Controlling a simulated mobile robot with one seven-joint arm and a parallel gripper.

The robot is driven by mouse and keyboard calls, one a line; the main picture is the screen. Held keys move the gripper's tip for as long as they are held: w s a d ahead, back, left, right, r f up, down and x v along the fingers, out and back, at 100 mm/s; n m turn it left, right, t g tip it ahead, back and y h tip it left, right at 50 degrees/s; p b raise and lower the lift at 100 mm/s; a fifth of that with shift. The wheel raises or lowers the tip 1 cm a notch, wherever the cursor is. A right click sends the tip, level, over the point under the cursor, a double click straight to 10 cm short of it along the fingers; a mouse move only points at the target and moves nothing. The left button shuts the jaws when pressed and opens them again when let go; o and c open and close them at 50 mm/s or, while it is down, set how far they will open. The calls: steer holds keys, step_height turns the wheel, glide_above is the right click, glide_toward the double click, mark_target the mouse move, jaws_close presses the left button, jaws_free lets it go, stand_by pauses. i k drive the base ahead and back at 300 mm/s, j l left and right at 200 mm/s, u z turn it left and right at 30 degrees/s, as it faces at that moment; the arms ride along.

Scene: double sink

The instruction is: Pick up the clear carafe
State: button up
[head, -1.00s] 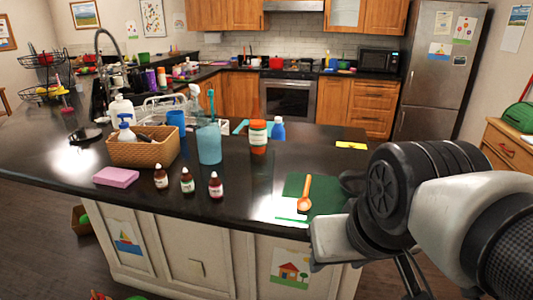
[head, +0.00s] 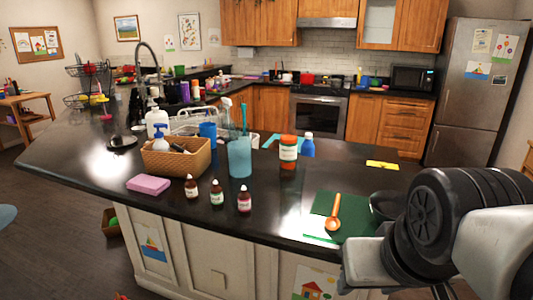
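I cannot make out a clear carafe for certain. A translucent blue vessel (head: 240,158) with a teal stick-like tool standing in it is upright near the middle of the dark counter. My arm enters at the lower right, over the counter's right front edge, well to the right of that vessel. My gripper's fingers cannot be made out, so whether they are open or shut does not show. My arm hides the right end of the counter.
Three small bottles (head: 217,193), a pink sponge (head: 149,185) and a woven basket (head: 176,160) stand around the vessel. An orange-lidded jar (head: 288,153) and blue bottle (head: 308,146) are to its right. An orange spoon (head: 333,213) lies on a green mat (head: 353,221).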

mark_target(239, 141)
steer(key=k+j, duration=0.2)
steer(key=j, duration=0.2)
steer(key=j+z, duration=0.1)
steer(key=j, duration=1.05)
steer(key=i+j+z, duration=0.1)
steer(key=i+j, duration=0.75)
steer(key=i, duration=0.1)
